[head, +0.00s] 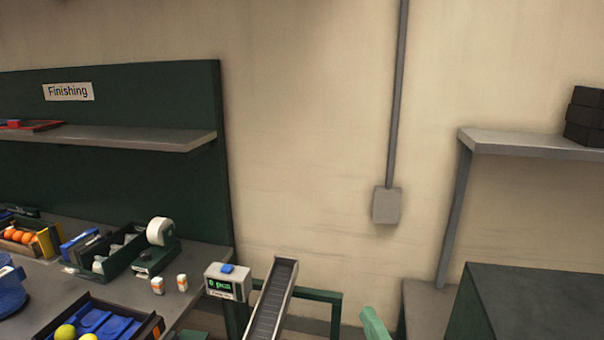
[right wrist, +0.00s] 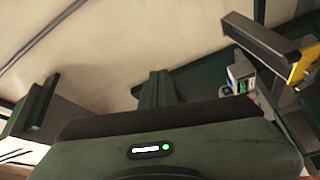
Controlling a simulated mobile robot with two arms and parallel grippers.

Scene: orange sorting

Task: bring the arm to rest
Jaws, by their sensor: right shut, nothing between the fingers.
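My right gripper (right wrist: 156,88) shows in the right wrist view, its dark green fingers together beyond the green housing with a small green light. It is shut and empty, in the air and apart from the things around it. In the head view only a pale green piece of what looks like my right gripper (head: 375,325) comes up at the bottom edge, right of the chute. The rest of that arm is hidden below the frame. My left gripper is in neither view.
A workbench (head: 205,255) at left carries bins, a tape dispenser (head: 160,232) and two small bottles. A counter display (head: 228,282) and a metal chute (head: 270,305) stand at its right end. A dark green cabinet (head: 550,300) is at right, below a shelf (head: 530,145).

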